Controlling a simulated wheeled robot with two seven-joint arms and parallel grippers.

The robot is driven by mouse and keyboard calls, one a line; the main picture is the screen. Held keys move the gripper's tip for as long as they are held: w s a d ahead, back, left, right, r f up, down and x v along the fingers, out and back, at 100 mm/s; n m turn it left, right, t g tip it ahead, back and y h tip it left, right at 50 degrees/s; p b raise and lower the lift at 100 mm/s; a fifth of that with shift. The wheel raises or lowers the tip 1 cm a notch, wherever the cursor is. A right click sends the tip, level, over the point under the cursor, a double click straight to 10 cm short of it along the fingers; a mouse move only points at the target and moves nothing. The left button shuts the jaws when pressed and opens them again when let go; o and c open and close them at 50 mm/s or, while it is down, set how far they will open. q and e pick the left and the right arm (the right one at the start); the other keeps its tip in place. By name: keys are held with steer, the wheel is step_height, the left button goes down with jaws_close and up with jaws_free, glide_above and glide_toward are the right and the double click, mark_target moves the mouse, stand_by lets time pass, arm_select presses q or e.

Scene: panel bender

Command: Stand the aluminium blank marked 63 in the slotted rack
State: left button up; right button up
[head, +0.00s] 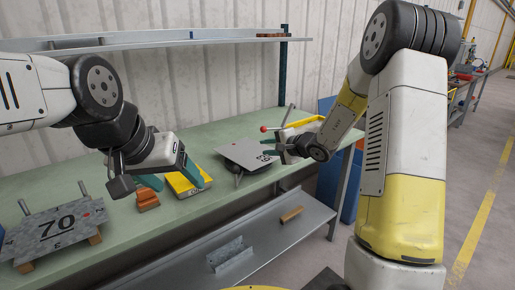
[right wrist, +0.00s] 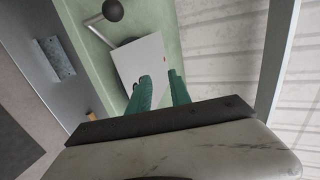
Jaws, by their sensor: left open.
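A grey flat plate (head: 244,153) lies tilted on a low support at the middle of the green bench. Dark digits at its right end are too small and partly covered to read. It also shows in the right wrist view (right wrist: 139,62). My right gripper (head: 281,149) is at the plate's right end. Its teal fingers (right wrist: 160,82) stand apart with the plate's edge by their tips. My left gripper (head: 174,178) is open and empty above the bench's front, far from that plate. I cannot make out a slotted rack for certain.
A plate marked 70 (head: 58,229) leans on wooden blocks with upright pegs at the left. Orange-brown blocks (head: 147,199) and a yellow box (head: 184,186) lie under my left gripper. A lower shelf (head: 262,232) holds a metal bracket (head: 230,254).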

steer(key=s+a+r+n+g+y, duration=0.1)
steer(key=s+r+n+g, duration=0.1)
steer(key=s+r, duration=0.35)
steer(key=s+a+r+n+g, duration=0.1)
steer(key=s+r+n, duration=0.15)
steer(key=s, duration=0.55)
steer(key=s+a+r+n+g+y, duration=0.1)
steer(key=s+a+r+n+g, duration=0.15)
steer(key=s, duration=0.45)
steer(key=s+d+n+h, duration=0.4)
steer(key=s+d+h, duration=0.3)
steer(key=s+d, duration=0.5)
steer(key=s+r+t, duration=0.1)
steer(key=s, duration=0.2)
steer(key=shift+s+h, duration=0.4)
